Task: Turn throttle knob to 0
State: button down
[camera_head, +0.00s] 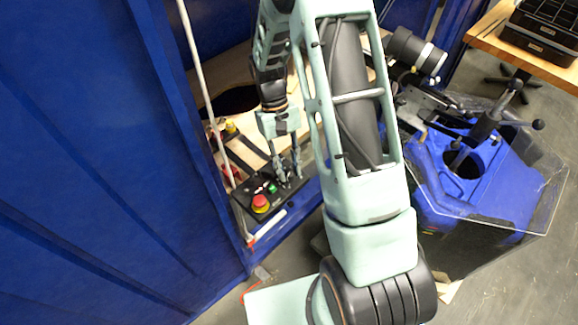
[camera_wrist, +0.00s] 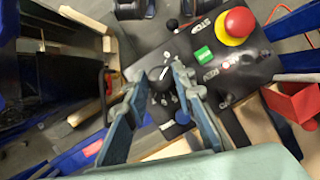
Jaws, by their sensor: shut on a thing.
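A black control panel (camera_head: 242,190) lies at the lower middle of the head view, and also shows in the wrist view (camera_wrist: 182,45). The throttle knob (camera_wrist: 161,74) is a small dark round knob with a white pointer mark. In the wrist view it sits between my fingertips. My gripper (camera_head: 288,176) reaches down onto the panel; in the wrist view its two blue-grey fingers (camera_wrist: 160,76) close on the knob's sides. The fingers hide the knob in the head view. I cannot read its scale.
A red emergency button (camera_head: 260,202) on a yellow base and a green switch (camera_wrist: 202,56) sit near the knob. Blue walls (camera_head: 90,150) and a white pole (camera_head: 205,90) stand at left. A blue machine (camera_head: 430,190) with a clear shield stands at right.

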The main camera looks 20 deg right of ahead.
jog(key=n+h, duration=0.1)
jog(key=n, duration=0.2)
jog(key=shift+a+n+t, duration=0.1)
jog(key=shift+n+t, duration=0.2)
dwell(0.3)
jog(key=c, duration=1.6)
grip_release()
jog(key=shift+h, duration=0.3)
jog(key=v, duration=1.2)
jog(key=shift+s, duration=0.1)
